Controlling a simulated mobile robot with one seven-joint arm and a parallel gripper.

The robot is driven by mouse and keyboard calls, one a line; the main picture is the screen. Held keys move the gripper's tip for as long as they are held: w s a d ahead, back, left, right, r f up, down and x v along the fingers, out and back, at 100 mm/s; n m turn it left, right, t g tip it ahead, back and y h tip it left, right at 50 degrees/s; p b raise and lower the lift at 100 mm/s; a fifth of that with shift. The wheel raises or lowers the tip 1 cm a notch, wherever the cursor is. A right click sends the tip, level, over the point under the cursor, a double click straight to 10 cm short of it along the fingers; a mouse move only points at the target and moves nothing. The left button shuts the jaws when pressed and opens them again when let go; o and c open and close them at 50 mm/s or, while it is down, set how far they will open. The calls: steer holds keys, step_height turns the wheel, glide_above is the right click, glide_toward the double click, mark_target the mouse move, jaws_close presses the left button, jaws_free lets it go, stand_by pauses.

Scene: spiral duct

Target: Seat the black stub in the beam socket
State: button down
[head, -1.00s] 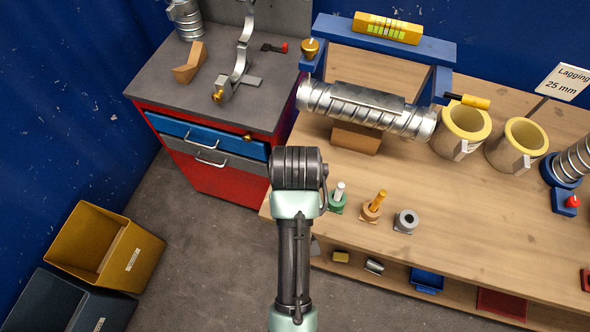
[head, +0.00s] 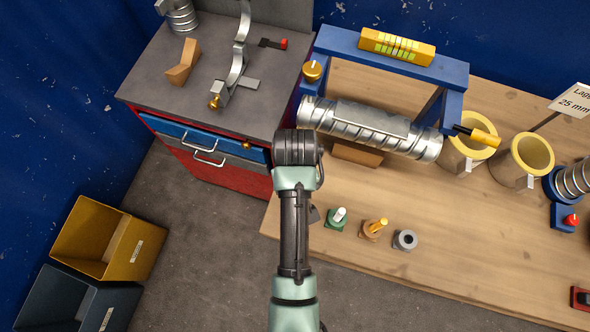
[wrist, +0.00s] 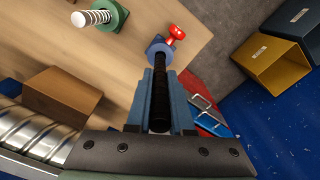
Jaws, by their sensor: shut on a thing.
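In the wrist view my gripper (wrist: 161,78) is shut on the black stub (wrist: 161,98), a dark ribbed rod between the two blue-grey fingers. A round blue-grey collar (wrist: 158,52) shows around or behind its far end; I cannot tell which. In the head view my wrist covers the gripper and stub, beside the bench's left edge and the duct's left end. The blue beam (head: 345,44) spans behind the spiral duct (head: 370,128). I cannot make out its socket.
Stubs in a green base (head: 338,222) and a tan base (head: 373,231) stand near the bench's front, beside a grey collar (head: 405,240). The duct rests on a wooden block (head: 356,154). A tool cabinet (head: 200,170) stands left, bins (head: 108,240) on the floor.

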steer(key=shift+f+p, duration=0.3)
steer(key=shift+f, duration=1.8)
steer(key=shift+f, duration=0.1)
steer(key=c, duration=0.8)
jaws_free()
step_height(320, 180, up, 12)
steer(key=shift+r, duration=0.15)
